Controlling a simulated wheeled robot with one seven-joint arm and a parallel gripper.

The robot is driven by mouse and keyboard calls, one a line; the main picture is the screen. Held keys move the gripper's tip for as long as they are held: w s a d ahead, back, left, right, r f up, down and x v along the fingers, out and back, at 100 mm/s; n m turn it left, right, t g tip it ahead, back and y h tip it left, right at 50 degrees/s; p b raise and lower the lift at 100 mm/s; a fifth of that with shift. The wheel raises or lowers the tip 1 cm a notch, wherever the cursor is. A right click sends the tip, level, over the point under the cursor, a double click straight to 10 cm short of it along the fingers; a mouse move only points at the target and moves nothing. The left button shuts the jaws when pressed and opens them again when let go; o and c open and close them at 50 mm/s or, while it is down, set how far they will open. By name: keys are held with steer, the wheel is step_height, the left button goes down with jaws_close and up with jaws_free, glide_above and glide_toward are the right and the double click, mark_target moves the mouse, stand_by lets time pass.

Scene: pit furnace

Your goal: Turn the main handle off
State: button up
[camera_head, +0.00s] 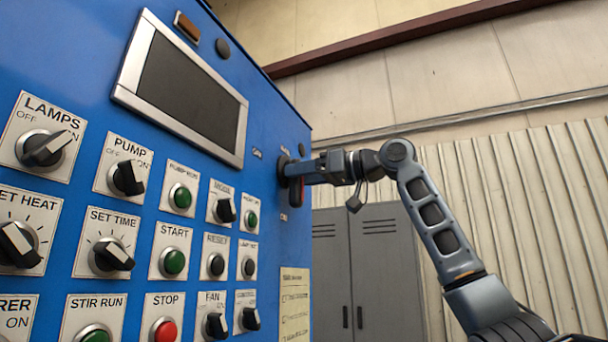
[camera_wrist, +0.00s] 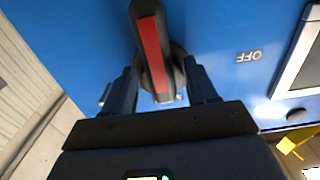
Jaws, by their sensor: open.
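The main handle (camera_head: 297,188) is a black lever with a red face on a round black hub, near the right edge of the blue control panel. In the head view its lever hangs downward. In the wrist view the handle (camera_wrist: 151,45) points up the picture, with an OFF label (camera_wrist: 250,56) to its right. My gripper (camera_head: 293,167) is at the handle. In the wrist view my open gripper (camera_wrist: 160,70) has one finger on each side of the handle near its hub. I cannot tell whether either finger touches it.
The blue panel (camera_head: 258,98) carries a dark screen (camera_head: 188,88) and several knobs and buttons left of the handle, including a red STOP button (camera_head: 165,330). A grey locker (camera_head: 380,270) stands behind, below my arm. Open space lies right of the panel.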

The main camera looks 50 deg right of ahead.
jaws_close()
stand_by(0.4)
